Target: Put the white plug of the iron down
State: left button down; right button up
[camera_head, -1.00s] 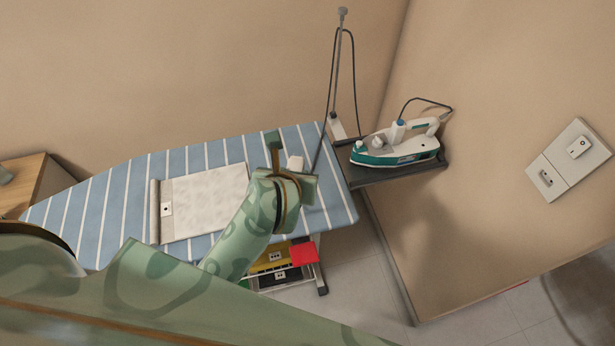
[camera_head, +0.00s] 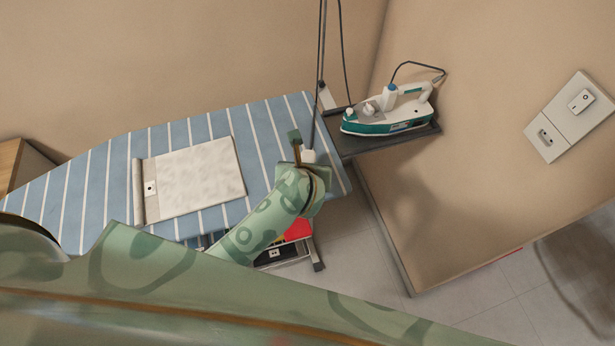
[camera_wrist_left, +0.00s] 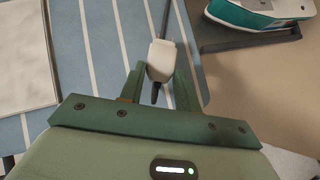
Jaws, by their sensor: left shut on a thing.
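The white plug (camera_wrist_left: 161,58) is between the fingers of my left gripper (camera_wrist_left: 160,80), which is shut on it. Its dark cord runs up and away from it, and a dark tip shows below it. In the head view the plug (camera_head: 309,156) is partly hidden by my left gripper (camera_head: 303,150), over the right end of the striped ironing board (camera_head: 265,125). I cannot tell how high it is above the board. The white and teal iron (camera_head: 388,112) rests on a dark side shelf (camera_head: 362,146) to the right. My right gripper is not in view.
A wall socket with a switch (camera_head: 572,115) is on the right wall. The cord rises beside the shelf. Bare board lies around the cloth.

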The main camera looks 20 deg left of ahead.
pick_arm(q)
jog(key=shift+w+f, duration=0.25)
jog(key=shift+f, duration=0.1)
jog(key=f+b, duration=0.3)
jog(key=shift+w+a+f+b, duration=0.1)
jog(key=shift+w+f+b, duration=0.1)
jog(key=shift+f+b, duration=0.15)
jog(key=shift+r, duration=0.25)
jog(key=shift+f+b, duration=0.3)
jog(key=shift+f, duration=0.25)
jog(key=c, duration=1)
grip_release()
